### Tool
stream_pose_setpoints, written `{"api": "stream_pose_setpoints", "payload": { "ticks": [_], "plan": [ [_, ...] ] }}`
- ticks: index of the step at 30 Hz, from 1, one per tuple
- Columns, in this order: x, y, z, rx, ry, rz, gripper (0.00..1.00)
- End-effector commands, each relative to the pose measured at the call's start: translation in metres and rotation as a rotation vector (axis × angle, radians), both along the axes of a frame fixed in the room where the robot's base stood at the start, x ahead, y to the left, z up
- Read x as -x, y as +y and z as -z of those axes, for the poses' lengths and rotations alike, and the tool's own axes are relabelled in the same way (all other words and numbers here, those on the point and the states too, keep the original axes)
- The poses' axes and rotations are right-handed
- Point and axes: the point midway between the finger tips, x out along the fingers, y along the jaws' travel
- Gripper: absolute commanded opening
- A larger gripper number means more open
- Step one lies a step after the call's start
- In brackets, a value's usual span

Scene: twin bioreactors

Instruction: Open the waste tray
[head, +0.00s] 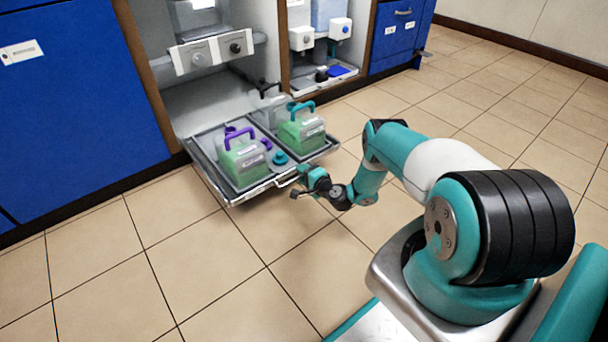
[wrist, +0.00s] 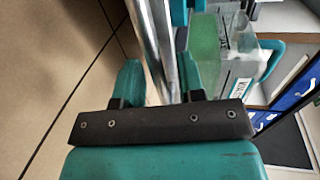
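The waste tray (head: 214,180) is pulled out from under the left bioreactor, low over the floor. A green-filled bottle with a purple handle (head: 243,163) and one with a teal handle (head: 302,131) stand upright on it. The contact itself is partly hidden.
Blue cabinets (head: 80,95) flank the bays. The right bay has its own tray (head: 345,72), pushed in. The tiled floor (head: 150,270) in front and left is clear.

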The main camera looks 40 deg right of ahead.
Motion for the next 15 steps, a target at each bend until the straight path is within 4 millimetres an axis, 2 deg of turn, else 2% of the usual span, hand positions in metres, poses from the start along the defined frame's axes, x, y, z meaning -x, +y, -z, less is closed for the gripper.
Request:
{"api": "stream_pose_setpoints", "payload": {
  "ticks": [4,7,11,15],
  "plan": [
    [0.003,0.001,-0.002,-0.001,0.001,-0.001,0.36],
    [0.014,0.0,-0.006,-0.003,0.004,0.001,0.36],
    [0.04,-0.001,-0.014,-0.006,0.005,0.003,0.36],
    [0.076,-0.002,-0.022,-0.007,0.006,0.006,0.36]
  ]
}}
